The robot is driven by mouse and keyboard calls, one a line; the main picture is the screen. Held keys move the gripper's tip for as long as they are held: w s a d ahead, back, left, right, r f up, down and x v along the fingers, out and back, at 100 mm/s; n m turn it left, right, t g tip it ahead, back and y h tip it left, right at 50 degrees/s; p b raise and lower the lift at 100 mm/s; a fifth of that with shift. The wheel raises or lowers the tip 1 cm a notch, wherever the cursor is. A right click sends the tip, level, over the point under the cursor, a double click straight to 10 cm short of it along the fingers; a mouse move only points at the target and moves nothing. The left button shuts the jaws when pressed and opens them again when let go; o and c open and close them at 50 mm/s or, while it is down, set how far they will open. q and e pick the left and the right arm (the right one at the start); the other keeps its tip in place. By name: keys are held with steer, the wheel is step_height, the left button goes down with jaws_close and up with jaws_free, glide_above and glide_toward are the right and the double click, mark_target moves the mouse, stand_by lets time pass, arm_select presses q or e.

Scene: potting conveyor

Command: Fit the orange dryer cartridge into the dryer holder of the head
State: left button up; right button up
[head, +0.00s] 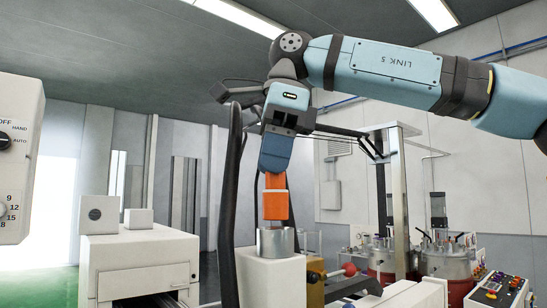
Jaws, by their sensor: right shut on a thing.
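My right gripper (275,168) points down from the arm that comes in from the right. It is shut on the orange dryer cartridge (275,204), which hangs upright below the fingers. The dryer holder, a silver metal cup (276,242), stands on a pale block directly under the cartridge. The cartridge's lower end is just above or at the cup's rim; I cannot tell whether it has entered. The inside of the cup is hidden. My left gripper is not in view.
A dark curved hose (230,200) rises close left of the cartridge. A white cabinet (135,262) stands at the left, and a control box (15,160) at the left edge. Red vessels (445,262) and a button panel (497,293) are at the right.

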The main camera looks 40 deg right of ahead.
mark_target(274, 189)
steer(key=shift+f+b, duration=1.05)
steer(key=shift+f, duration=0.95)
steer(key=o, duration=1)
step_height(274, 189, up, 14)
steer(key=s+d, duration=0.1)
steer(key=d, duration=0.1)
steer(key=shift+s+f, duration=0.25)
steer(key=shift+s, duration=0.1)
